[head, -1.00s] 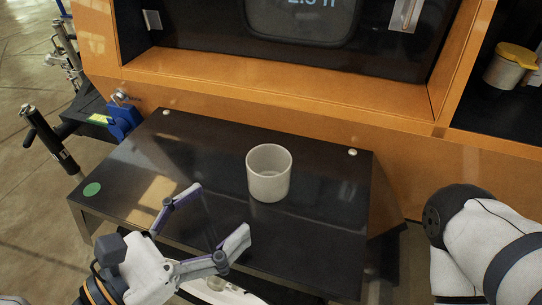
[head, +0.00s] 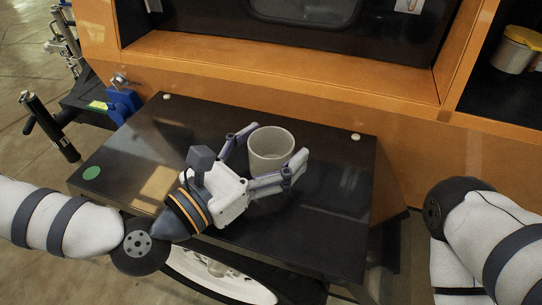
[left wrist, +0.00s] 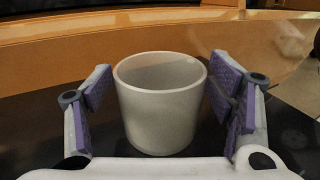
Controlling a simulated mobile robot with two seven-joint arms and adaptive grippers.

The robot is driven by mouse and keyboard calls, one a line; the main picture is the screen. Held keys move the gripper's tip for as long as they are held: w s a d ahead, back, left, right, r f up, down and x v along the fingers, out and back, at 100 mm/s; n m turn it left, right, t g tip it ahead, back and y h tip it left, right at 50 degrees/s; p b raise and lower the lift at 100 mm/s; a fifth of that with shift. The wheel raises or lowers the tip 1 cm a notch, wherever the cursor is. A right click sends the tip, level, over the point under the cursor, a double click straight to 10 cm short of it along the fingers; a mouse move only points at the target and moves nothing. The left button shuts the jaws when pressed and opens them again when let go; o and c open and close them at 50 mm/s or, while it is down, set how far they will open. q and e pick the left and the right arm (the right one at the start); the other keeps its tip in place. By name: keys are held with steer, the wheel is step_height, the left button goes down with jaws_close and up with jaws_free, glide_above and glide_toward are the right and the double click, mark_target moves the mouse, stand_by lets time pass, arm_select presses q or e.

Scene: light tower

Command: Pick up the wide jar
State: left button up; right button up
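The wide jar (head: 271,147) is a pale grey, open-topped cup-like jar. It stands upright on the dark table. My left gripper (head: 268,147) is open around it, with one finger on each side. In the left wrist view the jar (left wrist: 160,105) stands between the purple-padded fingers of the gripper (left wrist: 161,100), and a gap shows on both sides. The lower part of the jar is partly hidden by the right finger in the head view. My right gripper is out of view; only part of my right arm shows at the right edge.
The dark table (head: 330,225) is otherwise mostly clear, with a green dot (head: 92,173) at its left corner. An orange-framed recess with a screen (head: 305,10) stands behind it. A yellow-lidded container (head: 514,52) sits in the right shelf. A blue clamp-like part (head: 124,108) is left of the table.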

arm_select(q)
steer(key=c, duration=1)
steer(key=shift+o, duration=0.2)
steer(key=shift+r, duration=0.15)
